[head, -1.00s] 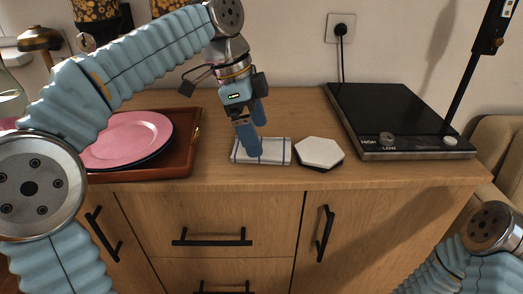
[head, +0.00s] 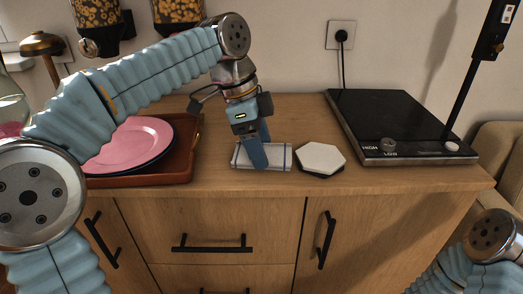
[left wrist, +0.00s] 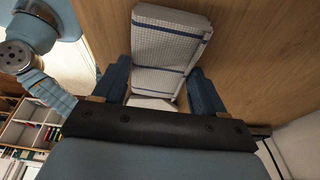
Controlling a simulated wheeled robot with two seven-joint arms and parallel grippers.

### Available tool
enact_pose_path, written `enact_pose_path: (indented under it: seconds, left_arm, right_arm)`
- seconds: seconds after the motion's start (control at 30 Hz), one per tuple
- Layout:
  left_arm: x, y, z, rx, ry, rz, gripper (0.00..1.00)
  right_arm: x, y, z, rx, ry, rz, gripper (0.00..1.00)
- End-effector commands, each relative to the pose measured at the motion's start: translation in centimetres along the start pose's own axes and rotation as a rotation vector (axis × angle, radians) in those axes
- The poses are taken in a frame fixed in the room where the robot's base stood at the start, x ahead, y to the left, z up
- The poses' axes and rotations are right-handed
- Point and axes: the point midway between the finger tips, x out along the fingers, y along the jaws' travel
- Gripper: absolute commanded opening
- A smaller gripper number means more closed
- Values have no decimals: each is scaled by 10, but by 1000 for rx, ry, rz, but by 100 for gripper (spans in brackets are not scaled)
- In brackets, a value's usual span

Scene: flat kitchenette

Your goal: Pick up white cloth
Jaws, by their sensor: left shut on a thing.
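The white cloth (head: 279,157) with dark blue stripes lies folded flat on the wooden counter, near its front edge. My left gripper (head: 259,159) points down at it from above and is shut on it. In the left wrist view the cloth (left wrist: 168,48) sits between the two blue fingers of the left gripper (left wrist: 160,88). The near finger covers part of the cloth in the head view. My right gripper is out of view; only part of that arm shows at the lower right.
A white hexagonal coaster stack (head: 321,157) sits close to the cloth's right. A brown tray (head: 186,166) with a pink plate (head: 128,144) is to the left. A black hob (head: 390,120) stands at the right, with a black post (head: 474,95) beside it. Counter behind the cloth is clear.

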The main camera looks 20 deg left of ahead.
Motion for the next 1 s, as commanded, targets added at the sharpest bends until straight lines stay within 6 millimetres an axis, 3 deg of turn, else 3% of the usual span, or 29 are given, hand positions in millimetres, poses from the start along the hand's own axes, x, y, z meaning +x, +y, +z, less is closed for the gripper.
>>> enact_pose_path:
  seconds: [0.17, 0.33, 0.6, 0.8, 1.0]
  left_arm:
    - [-7, 0, -2, 1, 0, 0, 42]
    - [-32, -1, -10, 0, 1, -2, 42]
    - [-88, 49, -29, 4, 3, -4, 42]
    - [-107, 101, -36, 5, 1, -3, 42]
    - [-120, 131, -41, 1, 1, -1, 42]
  right_arm:
    - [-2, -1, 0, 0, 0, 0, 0]
    - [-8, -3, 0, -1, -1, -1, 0]
    - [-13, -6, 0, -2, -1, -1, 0]
    - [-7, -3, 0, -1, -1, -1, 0]
    - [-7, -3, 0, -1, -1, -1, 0]
